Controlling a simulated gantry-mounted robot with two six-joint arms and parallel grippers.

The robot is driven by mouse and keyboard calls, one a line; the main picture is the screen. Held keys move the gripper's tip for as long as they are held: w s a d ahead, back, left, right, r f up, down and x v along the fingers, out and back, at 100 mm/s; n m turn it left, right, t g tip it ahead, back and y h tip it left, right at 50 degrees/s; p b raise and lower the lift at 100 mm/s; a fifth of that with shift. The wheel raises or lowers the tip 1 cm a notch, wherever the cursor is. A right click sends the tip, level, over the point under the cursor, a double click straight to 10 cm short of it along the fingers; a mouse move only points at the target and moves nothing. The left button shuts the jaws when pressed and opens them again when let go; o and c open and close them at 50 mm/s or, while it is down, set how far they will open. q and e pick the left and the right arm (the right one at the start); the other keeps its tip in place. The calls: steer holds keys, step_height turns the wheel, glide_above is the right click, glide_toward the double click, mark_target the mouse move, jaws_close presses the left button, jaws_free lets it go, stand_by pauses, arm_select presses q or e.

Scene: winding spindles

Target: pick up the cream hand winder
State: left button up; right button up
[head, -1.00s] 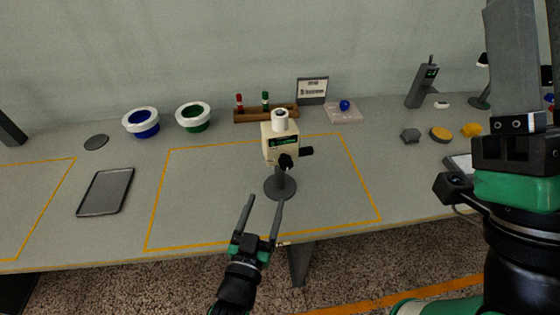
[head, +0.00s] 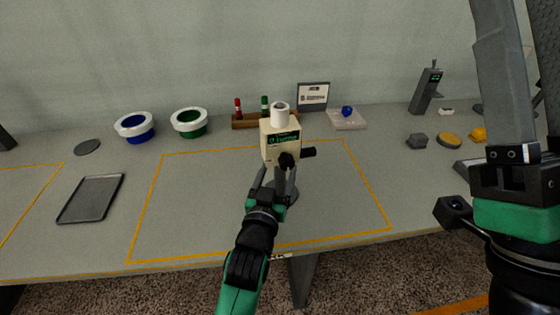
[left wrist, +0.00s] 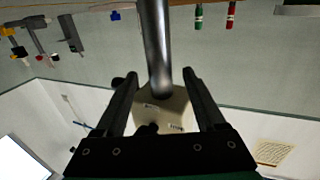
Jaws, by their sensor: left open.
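The cream hand winder (head: 281,140) stands upright on a grey post with a round dark base, in the middle of the outlined area. It has a white cylinder on top and a black knob and crank at its front and side. My left gripper (head: 277,177) is open just below the cream body, its fingers on either side of the post. In the left wrist view the fingers (left wrist: 163,100) flank the metal post (left wrist: 156,45) and cream body (left wrist: 165,112); contact cannot be told. My right gripper (head: 518,90) is close to the camera at the right, its fingertips cut off by the frame.
A dark tray (head: 91,199) lies left of the yellow outline. The table around the winder is clear.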

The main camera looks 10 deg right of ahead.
arm_select(q)
jaws_close()
stand_by(0.4)
stand_by(0.9)
steer(key=shift+r, duration=0.15)
